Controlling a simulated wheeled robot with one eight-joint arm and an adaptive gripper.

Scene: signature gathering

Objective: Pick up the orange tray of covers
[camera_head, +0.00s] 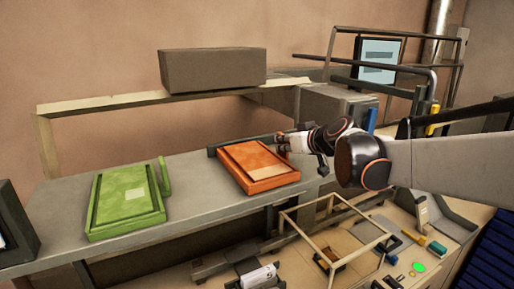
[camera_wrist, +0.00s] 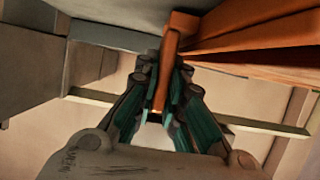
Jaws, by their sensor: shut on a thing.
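The orange tray (camera_head: 273,184) lies on the grey bench, with a pale rectangle on its upper face. My gripper (camera_head: 284,143) reaches in from the right to the tray's far right edge. In the wrist view the fingers (camera_wrist: 162,95) close on an upright orange piece (camera_wrist: 178,38) at the tray's side. The orange tray (camera_wrist: 265,40) fills the upper right there. My gripper is shut on the tray. In the head view the fingertips are small and partly hidden, and I cannot tell whether the tray is lifted clear of the bench.
A green tray (camera_head: 127,202) lies to the left on the grey bench (camera_head: 196,172). A grey box (camera_head: 213,69) sits on the raised shelf behind. A thin wire frame (camera_head: 333,236) stands in front at the lower right. Bare bench lies between the trays.

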